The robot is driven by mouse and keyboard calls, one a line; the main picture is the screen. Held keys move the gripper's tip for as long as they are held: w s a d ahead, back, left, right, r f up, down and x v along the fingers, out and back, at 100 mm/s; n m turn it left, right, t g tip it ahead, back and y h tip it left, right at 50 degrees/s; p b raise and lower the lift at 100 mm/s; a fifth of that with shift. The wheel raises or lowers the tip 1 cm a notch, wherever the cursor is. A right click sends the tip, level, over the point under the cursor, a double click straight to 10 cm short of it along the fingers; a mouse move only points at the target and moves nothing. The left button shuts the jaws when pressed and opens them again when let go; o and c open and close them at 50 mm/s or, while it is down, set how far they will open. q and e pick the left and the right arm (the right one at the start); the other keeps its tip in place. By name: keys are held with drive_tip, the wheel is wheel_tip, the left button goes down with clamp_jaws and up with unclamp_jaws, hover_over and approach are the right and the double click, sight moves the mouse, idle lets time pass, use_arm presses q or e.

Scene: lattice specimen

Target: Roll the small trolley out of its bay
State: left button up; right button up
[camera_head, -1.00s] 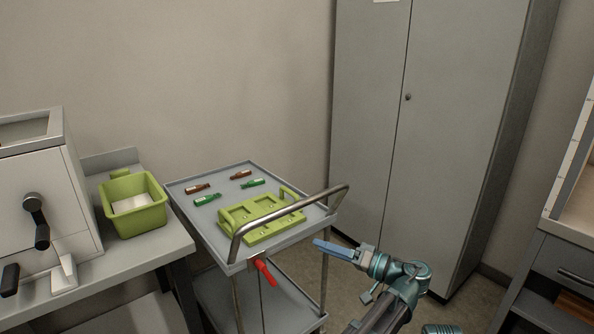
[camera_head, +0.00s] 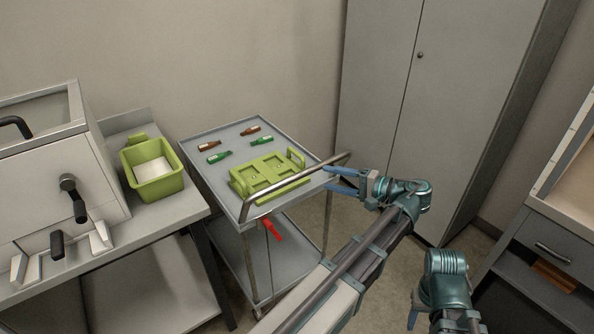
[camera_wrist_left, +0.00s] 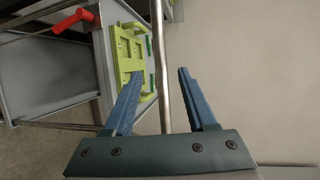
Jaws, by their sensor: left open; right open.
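The small grey trolley (camera_head: 207,178) stands between the bench and the cabinet, with a metal push handle (camera_head: 300,187) along its near end. My left gripper (camera_head: 338,180) is open at the handle's right end. In the left wrist view, the handle bar (camera_wrist_left: 161,60) runs between the two open fingers of my left gripper (camera_wrist_left: 160,74), which are not closed on it. A red lever (camera_head: 272,230) hangs below the handle and also shows in the left wrist view (camera_wrist_left: 73,20). My right gripper (camera_head: 412,319) is open at the bottom right, away from the trolley, partly visible.
A green fixture (camera_head: 268,176) and several small bottles (camera_head: 219,157) lie on the trolley top. The bench (camera_head: 150,228) with a green bin (camera_head: 155,186) is close on the left. A grey cabinet (camera_head: 450,110) stands behind right, and a drawer unit (camera_head: 555,250) at far right.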

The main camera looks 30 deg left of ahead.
use_arm(q)
drive_tip(key=a+f+b, duration=0.2)
drive_tip(key=a, duration=0.9)
drive_tip(key=shift+a, duration=0.35)
clamp_jaws()
drive_tip(key=shift+f, duration=0.1)
idle(0.8)
